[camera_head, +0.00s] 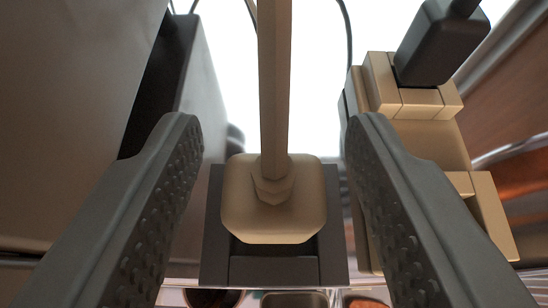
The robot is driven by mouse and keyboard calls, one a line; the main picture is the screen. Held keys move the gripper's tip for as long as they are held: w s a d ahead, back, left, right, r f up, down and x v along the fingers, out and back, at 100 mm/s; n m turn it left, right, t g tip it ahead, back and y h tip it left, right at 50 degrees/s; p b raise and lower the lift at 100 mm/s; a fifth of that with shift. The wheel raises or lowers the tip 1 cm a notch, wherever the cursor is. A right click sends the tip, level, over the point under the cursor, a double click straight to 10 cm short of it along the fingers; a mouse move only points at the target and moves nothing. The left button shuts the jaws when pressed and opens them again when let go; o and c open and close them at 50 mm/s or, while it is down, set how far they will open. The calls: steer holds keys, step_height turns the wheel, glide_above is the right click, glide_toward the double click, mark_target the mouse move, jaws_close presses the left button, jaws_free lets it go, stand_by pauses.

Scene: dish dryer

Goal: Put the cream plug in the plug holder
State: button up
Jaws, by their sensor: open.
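The cream plug (273,215) is in the middle of the camera_head view, with its thick cream cord (274,90) running up out of the picture. The plug sits in or against a dark grey U-shaped bracket (272,268); how deep it sits is hidden. At the right is a tan holder (425,140) with two slots. A black plug (440,45) is in its upper slot, and its lower slot looks empty. My gripper (274,125) is open, with one finger on each side of the cream plug and a visible gap to both sides.
A large grey-brown panel or box (65,110) fills the left side. Dark thin cables run at the top. A reddish-brown surface with metal rails (515,110) is at the far right. Some trays or bowls (295,298) show at the bottom edge.

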steer(key=v, duration=1)
steer(key=shift+s, duration=0.15)
steer(key=s+f+t, duration=0.3)
steer(key=s+t, duration=0.1)
steer(key=s, duration=3.1)
steer(key=shift+s+a+f+t, duration=0.2)
steer(key=shift+s+a+t, duration=0.1)
steer(key=shift+a, duration=0.05)
